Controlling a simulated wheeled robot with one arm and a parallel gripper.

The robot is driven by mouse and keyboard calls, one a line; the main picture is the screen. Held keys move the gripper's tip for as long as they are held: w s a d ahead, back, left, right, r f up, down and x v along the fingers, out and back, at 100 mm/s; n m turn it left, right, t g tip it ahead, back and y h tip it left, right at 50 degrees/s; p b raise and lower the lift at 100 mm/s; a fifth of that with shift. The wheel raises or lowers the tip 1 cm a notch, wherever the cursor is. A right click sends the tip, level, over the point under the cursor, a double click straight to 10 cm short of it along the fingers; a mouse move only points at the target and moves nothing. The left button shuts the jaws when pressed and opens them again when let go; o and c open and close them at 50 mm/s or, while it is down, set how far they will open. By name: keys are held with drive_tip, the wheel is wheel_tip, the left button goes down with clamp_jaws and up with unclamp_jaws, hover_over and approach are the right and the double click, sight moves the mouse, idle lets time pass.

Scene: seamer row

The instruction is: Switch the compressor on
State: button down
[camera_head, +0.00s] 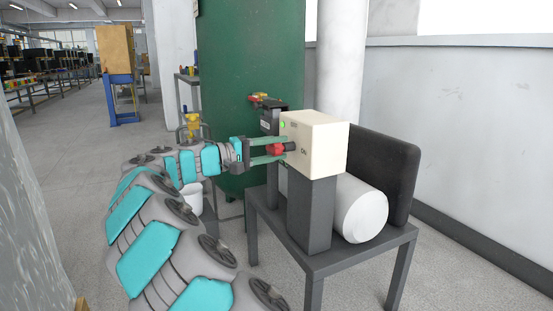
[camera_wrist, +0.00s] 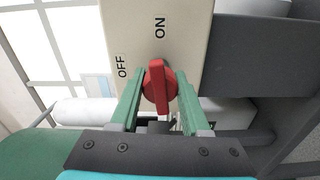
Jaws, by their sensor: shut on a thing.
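The compressor's cream switch box (camera_head: 318,138) sits on a dark grey post. Its red rotary knob (camera_head: 277,149) is on the face toward my gripper (camera_head: 284,148). In the wrist view the knob (camera_wrist: 158,88) has a raised bar standing nearly upright, its upper end toward the ON mark (camera_wrist: 159,26). The OFF mark (camera_wrist: 122,66) is up and left of the knob. My gripper's green fingers lie on either side of the knob, shut on it. A small green spot (camera_head: 282,125) shows on the box face. A white cylinder (camera_head: 361,210) lies behind the post.
The compressor stands on a dark grey table (camera_head: 335,262). A dark padded-looking block (camera_head: 384,165) stands behind it. A large green tank (camera_head: 253,60) and a white column (camera_head: 341,60) are behind. A white bucket (camera_head: 192,199) is partly hidden by my arm. Open floor lies to the left.

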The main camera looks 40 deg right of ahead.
sight(270, 150)
drive_tip(key=shift+f+m+b, duration=0.15)
drive_tip(key=shift+m+b, duration=0.35)
drive_tip(key=shift+m, duration=0.2)
drive_tip(key=shift+c, duration=1.9)
unclamp_jaws()
drive_tip(key=v, duration=0.7)
drive_tip(key=shift+w+a+p, duration=0.15)
drive_tip(key=shift+a+p, duration=0.25)
